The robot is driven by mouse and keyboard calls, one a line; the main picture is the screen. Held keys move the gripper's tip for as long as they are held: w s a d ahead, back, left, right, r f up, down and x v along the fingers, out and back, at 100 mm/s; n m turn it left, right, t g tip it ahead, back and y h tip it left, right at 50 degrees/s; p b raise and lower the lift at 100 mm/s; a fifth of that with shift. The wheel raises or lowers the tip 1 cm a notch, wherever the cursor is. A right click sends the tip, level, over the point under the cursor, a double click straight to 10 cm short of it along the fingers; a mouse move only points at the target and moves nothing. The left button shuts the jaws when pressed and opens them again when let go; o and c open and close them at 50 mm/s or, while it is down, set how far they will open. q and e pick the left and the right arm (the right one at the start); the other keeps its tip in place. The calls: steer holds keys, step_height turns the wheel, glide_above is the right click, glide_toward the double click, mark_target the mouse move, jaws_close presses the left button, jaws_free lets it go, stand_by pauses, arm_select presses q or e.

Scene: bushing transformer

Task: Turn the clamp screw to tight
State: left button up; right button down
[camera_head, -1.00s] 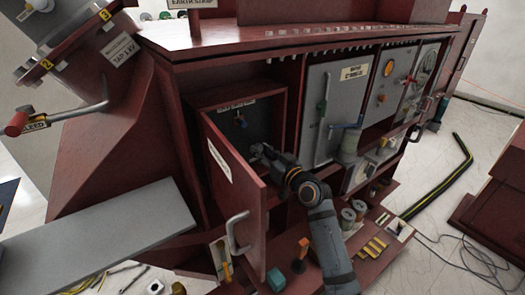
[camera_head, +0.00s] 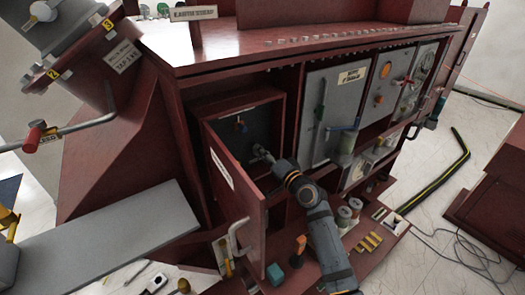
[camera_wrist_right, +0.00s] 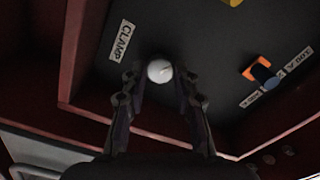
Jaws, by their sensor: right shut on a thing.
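The clamp screw shows in the right wrist view as a small round white head (camera_wrist_right: 159,71) with a mark on it. It stands on the dark back panel of the open red box, beside a label reading CLAMP (camera_wrist_right: 122,41). My right gripper (camera_wrist_right: 158,78) has one finger on each side of the head and is shut on it. In the head view my right gripper (camera_head: 262,154) reaches into the box past the open door; the screw is too small to make out there. My left gripper is not in view.
The open red door (camera_head: 236,185) with a grey handle hangs left of my right arm. Red box walls are close around the gripper. A grey panel with levers (camera_head: 335,108) is to the right.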

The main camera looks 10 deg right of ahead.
steer(key=m+p, duration=0.3)
steer(key=m, duration=0.3)
steer(key=m+p, duration=0.2)
steer(key=m, duration=0.3)
steer(key=shift+f, duration=0.15)
steer(key=shift+m, duration=0.3)
steer(key=c, duration=1)
jaws_free()
